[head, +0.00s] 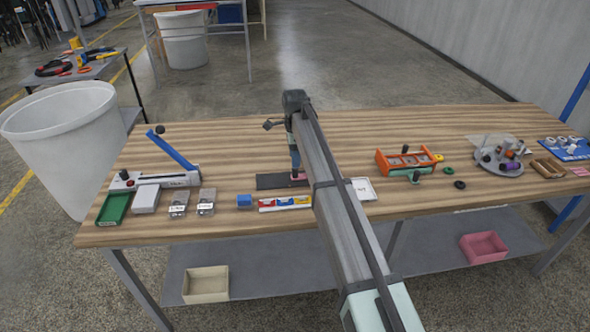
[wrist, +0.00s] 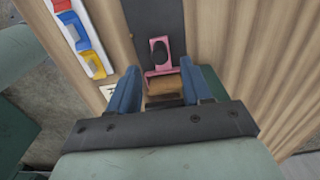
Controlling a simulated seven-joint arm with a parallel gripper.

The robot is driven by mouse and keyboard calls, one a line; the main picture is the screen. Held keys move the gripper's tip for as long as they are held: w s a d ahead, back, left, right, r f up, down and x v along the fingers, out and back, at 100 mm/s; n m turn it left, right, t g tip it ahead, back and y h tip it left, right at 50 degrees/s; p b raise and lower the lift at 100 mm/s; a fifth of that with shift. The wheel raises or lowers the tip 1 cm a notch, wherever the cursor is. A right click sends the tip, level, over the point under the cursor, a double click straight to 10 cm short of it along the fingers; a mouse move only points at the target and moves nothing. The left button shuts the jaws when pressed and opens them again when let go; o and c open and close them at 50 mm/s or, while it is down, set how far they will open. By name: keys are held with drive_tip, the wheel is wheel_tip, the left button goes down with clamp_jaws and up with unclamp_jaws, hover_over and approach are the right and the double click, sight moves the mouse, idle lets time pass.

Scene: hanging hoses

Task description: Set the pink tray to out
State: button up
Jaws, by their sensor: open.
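A small pink tray-like piece (wrist: 149,73) with a black knob (wrist: 159,52) sits at the end of a dark flat strip (wrist: 155,18) in the wrist view. In the head view the pink piece (head: 300,176) shows at the right end of the dark strip (head: 270,182), partly hidden by my arm. My gripper (wrist: 160,68) is open above it, blue fingers on either side. My gripper (head: 295,160) points down there in the head view. I cannot tell if the fingers touch the piece. A brown block or roller lies between the fingers.
An orange fixture (head: 405,161) stands to the right. A pink bin (head: 484,247) is on the lower shelf. Bench behind the strip is clear.

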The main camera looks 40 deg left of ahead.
drive_tip(key=shift+f, duration=3)
clamp_jaws()
